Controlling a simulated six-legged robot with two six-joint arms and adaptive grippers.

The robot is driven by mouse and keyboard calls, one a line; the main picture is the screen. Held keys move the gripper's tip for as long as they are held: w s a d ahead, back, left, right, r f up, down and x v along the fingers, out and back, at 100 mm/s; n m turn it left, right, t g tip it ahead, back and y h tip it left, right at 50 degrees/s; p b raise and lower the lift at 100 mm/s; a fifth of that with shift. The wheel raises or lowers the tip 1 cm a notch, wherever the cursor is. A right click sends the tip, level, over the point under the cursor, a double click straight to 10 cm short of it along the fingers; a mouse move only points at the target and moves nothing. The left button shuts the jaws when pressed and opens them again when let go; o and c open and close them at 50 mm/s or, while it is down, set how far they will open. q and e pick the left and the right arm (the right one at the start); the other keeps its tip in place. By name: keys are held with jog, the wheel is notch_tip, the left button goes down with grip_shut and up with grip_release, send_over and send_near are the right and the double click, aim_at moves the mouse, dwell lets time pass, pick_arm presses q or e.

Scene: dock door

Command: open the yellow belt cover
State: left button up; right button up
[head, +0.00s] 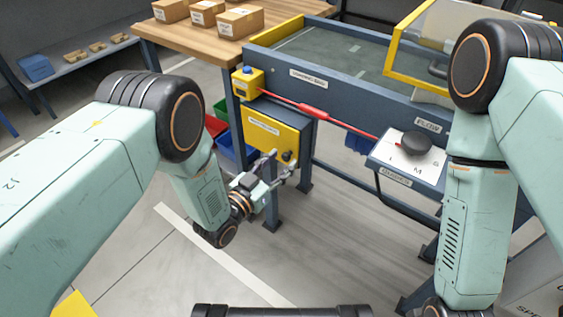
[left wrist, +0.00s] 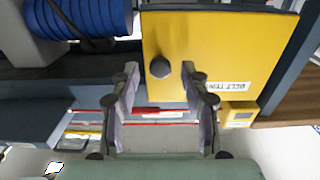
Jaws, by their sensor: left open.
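The yellow belt cover (head: 271,134) is a flat panel on the front of a blue-grey box under the conveyor. It appears flush with the box, and a black knob (head: 287,156) sits near its lower right corner. In the left wrist view the cover (left wrist: 215,45) fills the upper middle, with the knob (left wrist: 160,67) between the fingertips. My left gripper (head: 281,164) is open in front of the knob, one finger on either side; I cannot tell whether it touches. My right arm is at the right, its gripper out of view.
A red pull cord (head: 313,111) runs above the cover from a yellow switch box (head: 248,83) to a control panel (head: 408,160) with a black dial. Coloured bins (head: 222,135) stand behind the left leg. A wooden table (head: 200,45) holds cartons. The floor in front is clear.

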pick_arm(q)
jog(key=shift+w+d, duration=0.45)
jog(key=shift+w, duration=0.05)
grip_shut()
dwell(0.5)
